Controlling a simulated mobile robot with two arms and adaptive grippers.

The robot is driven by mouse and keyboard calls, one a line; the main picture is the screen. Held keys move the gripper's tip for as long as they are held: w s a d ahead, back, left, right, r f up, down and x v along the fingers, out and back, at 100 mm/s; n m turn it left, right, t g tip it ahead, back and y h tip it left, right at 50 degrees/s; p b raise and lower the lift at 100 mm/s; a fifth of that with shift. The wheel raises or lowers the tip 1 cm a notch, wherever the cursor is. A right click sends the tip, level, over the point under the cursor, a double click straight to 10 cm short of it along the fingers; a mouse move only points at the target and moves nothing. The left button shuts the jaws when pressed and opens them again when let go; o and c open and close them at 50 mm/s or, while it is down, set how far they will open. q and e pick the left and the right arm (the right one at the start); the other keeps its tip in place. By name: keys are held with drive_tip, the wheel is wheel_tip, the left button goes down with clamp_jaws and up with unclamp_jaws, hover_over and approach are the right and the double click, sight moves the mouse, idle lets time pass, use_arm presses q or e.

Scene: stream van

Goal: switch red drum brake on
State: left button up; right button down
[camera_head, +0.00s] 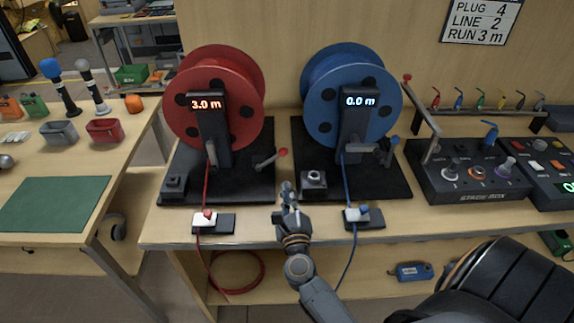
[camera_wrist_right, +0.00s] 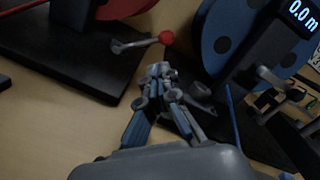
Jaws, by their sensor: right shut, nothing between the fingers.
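The red drum (camera_head: 215,98) stands on a black base plate (camera_head: 235,185), and its display reads 3.0 m. A metal lever with a red ball end (camera_head: 271,159) leans out at the right of this base; it also shows in the wrist view (camera_wrist_right: 150,42). A small dark block (camera_head: 175,184) sits at the base's front left corner. I cannot tell which part is the brake. My right gripper (camera_head: 287,190) is shut and empty, in the gap between the two drum bases, in front of the red-ball lever and apart from it. In the wrist view its fingertips (camera_wrist_right: 160,72) point toward the lever's right. My left gripper is not in view.
The blue drum (camera_head: 350,92), reading 0.0 m, stands close right of my gripper, with a dark block (camera_head: 314,180) on its base. A stage box (camera_head: 470,185) stands at right.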

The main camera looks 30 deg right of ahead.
sight(272, 159)
drive_tip(key=shift+s+d+f+m+g+h, duration=0.1)
drive_tip(key=shift+d+f+m+g+h, duration=0.1)
drive_tip(key=shift+d+m+h, duration=0.15)
drive_tip(key=shift+s+d+f+m+g+h, duration=0.15)
drive_tip(key=shift+d+m+g, duration=0.1)
drive_tip(key=shift+m, duration=0.2)
drive_tip(key=shift+r, duration=0.1)
drive_tip(key=shift+w, duration=0.1)
drive_tip(key=p+x, duration=0.1)
drive_tip(key=x, duration=0.9)
drive_tip(key=shift+a+r, duration=0.1)
drive_tip(key=shift+r, duration=0.05)
